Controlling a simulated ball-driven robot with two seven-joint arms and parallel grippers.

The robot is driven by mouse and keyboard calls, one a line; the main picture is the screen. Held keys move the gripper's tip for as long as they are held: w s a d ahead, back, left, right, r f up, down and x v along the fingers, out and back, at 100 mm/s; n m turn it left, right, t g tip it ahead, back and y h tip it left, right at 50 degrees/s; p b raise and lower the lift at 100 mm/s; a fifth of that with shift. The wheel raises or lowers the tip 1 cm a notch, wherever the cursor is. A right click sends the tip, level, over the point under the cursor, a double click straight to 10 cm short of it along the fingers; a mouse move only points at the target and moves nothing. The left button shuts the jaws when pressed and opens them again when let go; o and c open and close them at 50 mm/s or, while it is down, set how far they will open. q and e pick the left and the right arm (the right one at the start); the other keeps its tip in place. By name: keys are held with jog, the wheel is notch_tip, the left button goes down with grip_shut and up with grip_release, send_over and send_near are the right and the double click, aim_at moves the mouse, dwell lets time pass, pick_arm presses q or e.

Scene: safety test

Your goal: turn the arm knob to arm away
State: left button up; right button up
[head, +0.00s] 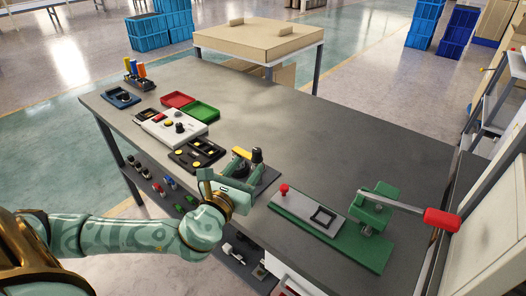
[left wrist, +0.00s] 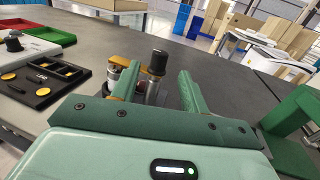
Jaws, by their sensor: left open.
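My left gripper (head: 243,172) is open, at the near edge of the grey workbench. In the left wrist view its two green fingers (left wrist: 157,88) are spread apart. Beyond and partly between them stands a black-topped knob on a metal stem (left wrist: 158,64), with an orange-yellow part beside it. In the head view this black knob (head: 257,155) rises from a dark base just past the gripper; contact cannot be told. A white box with black knobs (head: 158,136) and a red button lies farther left. No arm-away marking is readable. My right gripper is not in view.
A dark tray with yellow discs (head: 180,161) lies left of the gripper. Red (head: 177,99) and green (head: 203,110) trays lie behind it. A green press with a red-handled lever (head: 372,207) stands to the right. The bench's far middle is clear.

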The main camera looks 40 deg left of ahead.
aim_at(260, 149)
pick_arm(q)
jog(key=w+b, duration=0.1)
jog(key=w, duration=0.2)
jog(key=w+a+b, duration=0.1)
jog(key=w, duration=0.3)
jog(key=shift+a+f, duration=0.15)
jog(key=shift+a, duration=0.05)
jog(key=shift+w+a, duration=0.1)
jog(key=shift+w, duration=0.6)
grip_shut()
